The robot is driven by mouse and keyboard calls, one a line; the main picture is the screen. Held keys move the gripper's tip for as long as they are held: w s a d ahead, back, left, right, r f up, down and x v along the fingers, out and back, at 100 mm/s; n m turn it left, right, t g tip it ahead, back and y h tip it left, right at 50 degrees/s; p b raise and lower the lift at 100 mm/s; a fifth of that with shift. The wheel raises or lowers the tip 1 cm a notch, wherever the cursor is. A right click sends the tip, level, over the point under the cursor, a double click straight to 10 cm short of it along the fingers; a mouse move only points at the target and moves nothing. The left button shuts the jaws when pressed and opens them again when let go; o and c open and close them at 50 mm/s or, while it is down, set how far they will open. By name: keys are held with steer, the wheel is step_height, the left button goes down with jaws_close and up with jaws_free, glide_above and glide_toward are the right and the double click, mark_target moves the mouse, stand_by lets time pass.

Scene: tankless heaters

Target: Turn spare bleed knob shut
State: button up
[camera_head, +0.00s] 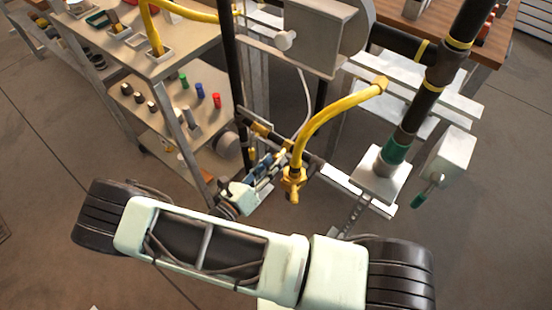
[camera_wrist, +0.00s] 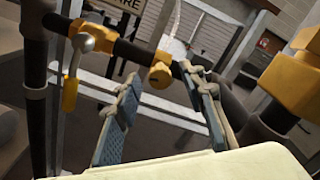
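Gaps show on both sides, and I see no contact. Depth between fingertips and knob is hard to judge. In the head view my gripper (camera_head: 272,163) is low beside the pipe; the knob is not clearly distinguishable there.
A yellow valve with a lever (camera_wrist: 75,75) is left of the knob. A large yellow fitting (camera_wrist: 290,85) stands close at right; it also shows in the head view (camera_head: 293,182), under a yellow hose (camera_head: 325,115). A shelf cart (camera_head: 130,60) is at left.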

steer(key=shift+x, duration=1.05)
jaws_close()
